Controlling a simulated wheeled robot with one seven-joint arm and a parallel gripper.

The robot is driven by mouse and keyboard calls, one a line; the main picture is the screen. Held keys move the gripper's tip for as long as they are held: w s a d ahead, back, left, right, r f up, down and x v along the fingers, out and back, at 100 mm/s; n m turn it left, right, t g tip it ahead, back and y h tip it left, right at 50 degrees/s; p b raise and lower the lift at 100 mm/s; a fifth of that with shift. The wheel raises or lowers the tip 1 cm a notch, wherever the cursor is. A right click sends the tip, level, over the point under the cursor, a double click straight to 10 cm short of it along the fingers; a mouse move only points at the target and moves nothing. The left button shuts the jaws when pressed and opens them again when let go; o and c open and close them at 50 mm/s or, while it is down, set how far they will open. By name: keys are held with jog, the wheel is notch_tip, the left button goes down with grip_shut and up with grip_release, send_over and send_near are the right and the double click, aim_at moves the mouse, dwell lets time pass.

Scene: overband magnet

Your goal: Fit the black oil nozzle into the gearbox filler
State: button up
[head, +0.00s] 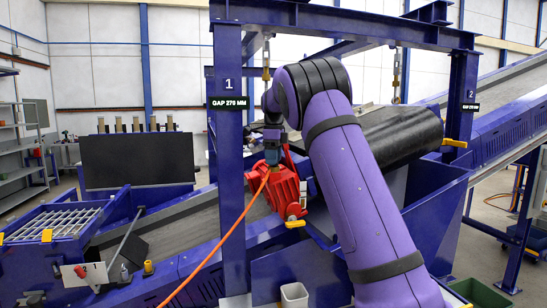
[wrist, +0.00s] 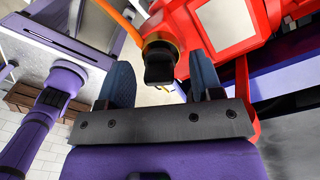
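The red gearbox (head: 284,190) hangs by the blue frame post in the head view and fills the upper right of the wrist view (wrist: 225,25). The black nozzle (wrist: 158,65) on the orange hose (head: 222,243) shows beside the gearbox's red body. My gripper (head: 271,157) is just above the gearbox's upper left side. In the wrist view its two blue fingers (wrist: 162,75) stand apart, with the nozzle between or just beyond their tips and gaps on both sides. I cannot tell whether the nozzle sits in the filler; the filler opening is hidden.
The blue post (head: 228,160) marked 1 stands close left of my gripper. A black drum (head: 395,140) and a sloping conveyor lie behind my arm. A pale bin (head: 294,295) stands below, and a grated blue hopper (head: 55,222) is at left.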

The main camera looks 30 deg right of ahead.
notch_tip(320, 180, up, 11)
jog(key=shift+w+d, duration=0.15)
jog(key=shift+w, duration=0.1)
dwell(0.5)
jog(key=shift+s+d+f, duration=0.1)
jog(key=shift+f, duration=0.05)
dwell(0.4)
